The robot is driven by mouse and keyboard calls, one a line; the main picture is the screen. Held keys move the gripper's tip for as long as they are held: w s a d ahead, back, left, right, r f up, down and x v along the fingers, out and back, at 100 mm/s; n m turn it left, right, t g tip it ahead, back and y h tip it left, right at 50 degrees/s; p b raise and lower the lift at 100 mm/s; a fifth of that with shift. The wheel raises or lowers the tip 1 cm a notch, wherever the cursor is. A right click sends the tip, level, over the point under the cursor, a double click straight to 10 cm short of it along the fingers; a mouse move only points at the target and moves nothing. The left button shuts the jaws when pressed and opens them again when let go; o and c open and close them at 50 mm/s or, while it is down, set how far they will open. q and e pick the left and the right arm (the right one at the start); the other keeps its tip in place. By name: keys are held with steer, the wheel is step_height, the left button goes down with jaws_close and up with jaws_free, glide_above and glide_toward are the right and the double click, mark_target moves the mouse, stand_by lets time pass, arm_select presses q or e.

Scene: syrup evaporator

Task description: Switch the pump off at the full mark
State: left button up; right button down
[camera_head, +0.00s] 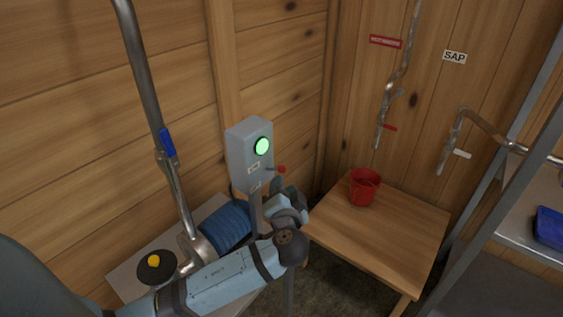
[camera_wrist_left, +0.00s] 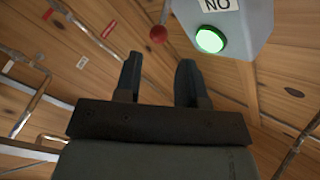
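A grey switch box (camera_head: 240,160) stands on a post near the corner, its round green lamp (camera_head: 262,146) lit. A lever with a red ball knob (camera_head: 282,169) sticks out from its right side. My left gripper (camera_head: 279,186) is just below the knob in the head view. In the left wrist view the two fingers (camera_wrist_left: 158,68) are apart with nothing between them, and the red knob (camera_wrist_left: 157,34) appears beyond the gap, apparently untouched. The green lamp (camera_wrist_left: 209,40) and a label (camera_wrist_left: 216,4) also show there. A blue ribbed motor-like body (camera_head: 228,224) sits behind my left arm. I cannot make out a full mark.
A red bucket (camera_head: 364,188) stands on a low wooden table (camera_head: 385,235) to the right. Metal pipes (camera_head: 394,95) run down the wall by a SAP sign (camera_head: 455,57). A yellow button (camera_head: 154,260) is at lower left. A metal rack (camera_head: 505,165) with a blue tray (camera_head: 550,226) is at right.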

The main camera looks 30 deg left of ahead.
mark_target(282, 172)
arm_select(q)
steer(key=p+x, duration=0.1)
steer(key=x, duration=0.8)
steer(key=shift+w+a+p, duration=0.1)
steer(key=shift+p, duration=0.2)
jaws_close()
